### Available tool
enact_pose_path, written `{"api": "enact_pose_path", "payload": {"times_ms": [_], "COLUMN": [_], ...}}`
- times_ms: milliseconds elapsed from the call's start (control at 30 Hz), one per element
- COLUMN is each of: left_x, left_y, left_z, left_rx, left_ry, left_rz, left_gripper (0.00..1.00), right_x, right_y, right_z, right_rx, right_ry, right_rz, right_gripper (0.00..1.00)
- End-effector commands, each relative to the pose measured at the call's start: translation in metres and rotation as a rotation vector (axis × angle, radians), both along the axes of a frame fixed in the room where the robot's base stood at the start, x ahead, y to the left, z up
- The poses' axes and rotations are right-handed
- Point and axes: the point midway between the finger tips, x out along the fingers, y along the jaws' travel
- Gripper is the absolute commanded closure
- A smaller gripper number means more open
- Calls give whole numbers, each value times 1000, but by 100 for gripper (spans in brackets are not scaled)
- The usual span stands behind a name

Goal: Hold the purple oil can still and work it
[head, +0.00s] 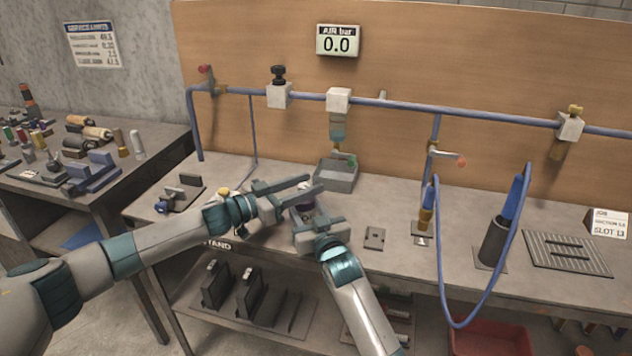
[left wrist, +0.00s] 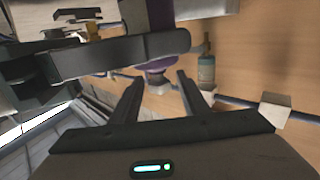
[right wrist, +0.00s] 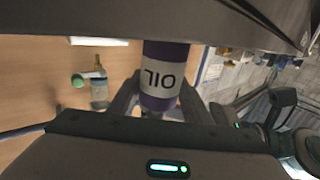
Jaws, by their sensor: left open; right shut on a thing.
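The purple oil can (right wrist: 165,85), with a white OIL label, stands between the fingers of my right gripper (right wrist: 165,105) in the right wrist view. In the head view only a small part of the can (head: 304,212) shows between the two grippers. My right gripper (head: 318,222) is shut on the can at the bench's front part. My left gripper (head: 312,190) is open, its fingers reaching across above and beside the can. In the left wrist view the purple can (left wrist: 160,25) is partly hidden behind a dark gripper part, beyond the open left fingers (left wrist: 157,88).
A grey tray (head: 337,178) sits behind the grippers under a hanging filter bowl (head: 338,130). A blue air pipe (head: 420,109) runs along the back board. A blue hose loop (head: 460,322) hangs at the right. A small slotted plate (head: 375,238) lies right of the right gripper.

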Motion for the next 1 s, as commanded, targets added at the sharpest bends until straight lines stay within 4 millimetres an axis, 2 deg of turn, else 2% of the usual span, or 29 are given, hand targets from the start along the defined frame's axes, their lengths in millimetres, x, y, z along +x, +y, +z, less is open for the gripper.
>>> {"api": "enact_pose_path", "payload": {"times_ms": [100,233,667,833,867,1000], "left_x": [9,14,18,18,18,17], "left_y": [-14,-24,-29,-29,-29,-29], "left_z": [0,0,0,0,0,0], "left_rx": [-1,-1,1,1,1,-1], "left_ry": [-1,-1,-1,-1,-1,-1], "left_rz": [-1,-1,0,0,0,3], "left_gripper": [59,59,59,97,100,100], "right_x": [0,0,0,0,0,0], "right_y": [0,0,0,0,0,0], "right_z": [0,0,0,0,0,0], "right_rx": [0,0,0,0,0,0], "right_ry": [1,1,1,1,1,1], "right_rz": [0,0,0,0,0,-1], "right_gripper": [84,84,84,84,84,84]}}
